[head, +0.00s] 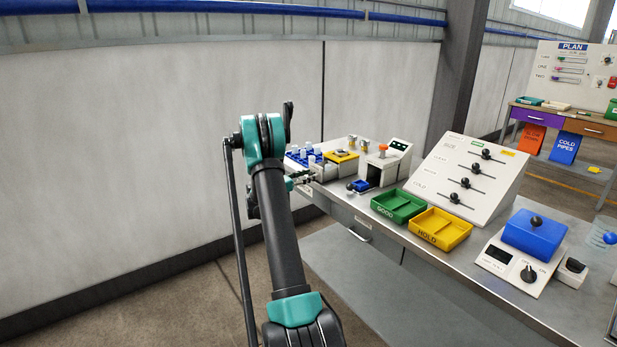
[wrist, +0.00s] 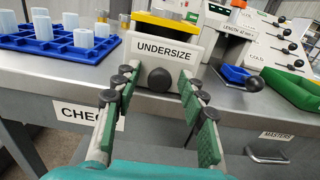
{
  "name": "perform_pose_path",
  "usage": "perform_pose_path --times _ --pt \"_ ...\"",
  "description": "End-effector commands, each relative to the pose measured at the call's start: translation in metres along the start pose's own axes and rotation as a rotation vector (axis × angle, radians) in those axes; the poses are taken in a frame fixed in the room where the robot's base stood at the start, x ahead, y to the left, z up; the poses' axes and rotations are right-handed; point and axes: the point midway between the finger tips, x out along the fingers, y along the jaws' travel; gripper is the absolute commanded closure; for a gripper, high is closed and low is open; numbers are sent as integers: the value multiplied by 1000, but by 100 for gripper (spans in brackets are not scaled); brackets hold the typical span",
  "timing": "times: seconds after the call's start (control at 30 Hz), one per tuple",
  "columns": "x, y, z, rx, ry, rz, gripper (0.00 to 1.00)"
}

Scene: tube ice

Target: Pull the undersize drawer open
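The undersize drawer (wrist: 177,50) is a pale front lettered UNDERSIZE, at the top centre of the wrist view, under a yellow-topped unit. Its dark round knob (wrist: 160,79) sits low on the front. In the head view the yellow-topped unit (head: 341,156) stands near the bench's far end, with the drawer front largely hidden by my gripper. My gripper (wrist: 156,76) is open and empty, its green-padded fingers pointing at the drawer. The knob appears between the two fingertips; I cannot tell whether they reach around it. The drawer looks closed.
A blue rack (wrist: 60,45) with white tubes stands left of the drawer. A small blue tray (wrist: 235,74) and a black ball-ended lever (wrist: 255,84) are to the right. Below the bench edge are a CHECK label (wrist: 88,113) and a MASTERS drawer handle (wrist: 268,156).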

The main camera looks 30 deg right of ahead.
Motion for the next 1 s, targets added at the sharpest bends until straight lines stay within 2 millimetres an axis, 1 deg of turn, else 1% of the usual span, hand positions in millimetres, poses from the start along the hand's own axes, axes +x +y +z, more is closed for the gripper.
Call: perform_pose_path --times 0.27,0.37,0.47,0.8,0.9,1.0 --pt "-1 0 0 0 0 0 57" --pt "-7 0 0 0 0 1 57" --pt "-21 1 0 0 0 4 57" --pt "-89 1 0 0 0 4 57" --pt "-104 1 0 0 0 3 57" --pt "-113 0 0 0 0 1 57"
